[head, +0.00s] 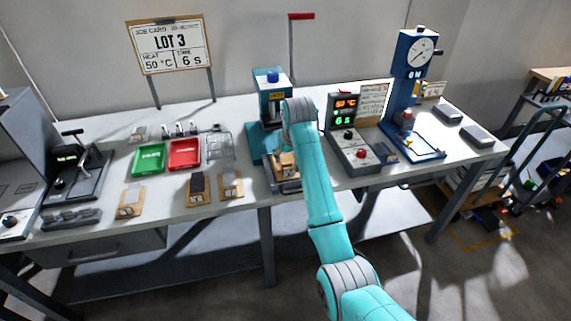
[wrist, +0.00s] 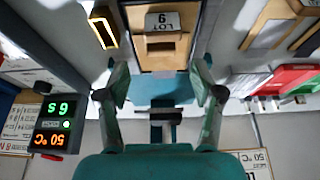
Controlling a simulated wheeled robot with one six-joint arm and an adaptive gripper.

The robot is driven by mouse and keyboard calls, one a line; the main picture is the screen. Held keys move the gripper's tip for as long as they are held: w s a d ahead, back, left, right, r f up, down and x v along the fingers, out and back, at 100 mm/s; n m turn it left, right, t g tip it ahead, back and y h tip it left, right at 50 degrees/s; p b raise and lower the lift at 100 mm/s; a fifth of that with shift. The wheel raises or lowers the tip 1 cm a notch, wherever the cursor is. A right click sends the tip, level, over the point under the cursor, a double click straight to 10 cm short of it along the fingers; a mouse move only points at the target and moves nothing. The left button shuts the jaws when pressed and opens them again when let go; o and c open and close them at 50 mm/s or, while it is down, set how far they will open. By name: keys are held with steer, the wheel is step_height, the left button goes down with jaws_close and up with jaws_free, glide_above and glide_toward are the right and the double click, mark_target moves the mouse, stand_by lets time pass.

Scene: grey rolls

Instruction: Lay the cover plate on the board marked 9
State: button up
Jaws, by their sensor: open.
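My gripper (wrist: 162,82) is open in the wrist view, its two fingers spread with no object visibly held between them. Beyond the fingertips, a tan board (wrist: 148,62) carries a pale label reading LOT and 9. In the head view my arm and wrist hide the fingertips. The tan board area (head: 287,160) shows just below the wrist, in front of the teal press (head: 272,95). A dark plate (head: 197,183) lies on another tan board to the left. I cannot tell which piece is the cover plate.
Tan boards (head: 131,203) (head: 231,185) lie along the table's front edge. Green (head: 149,160) and red (head: 185,154) trays stand left of the press. The control box (head: 350,150) stands close to the right. The blue gauge stand (head: 409,80) is farther right.

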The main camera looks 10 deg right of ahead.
mark_target(287, 163)
steer(key=x, duration=0.4)
steer(key=shift+f, duration=0.45)
steer(key=c, duration=1.2)
step_height(287, 163, up, 10)
steer(key=shift+f, duration=0.2)
steer(key=shift+c, duration=0.2)
steer(key=shift+s+a+f, duration=0.1)
steer(key=shift+s+f, duration=0.05)
steer(key=shift+f, duration=1.8)
steer(key=shift+s+a+f, duration=0.1)
steer(key=shift+s+f, duration=0.05)
steer(key=shift+f, duration=1.8)
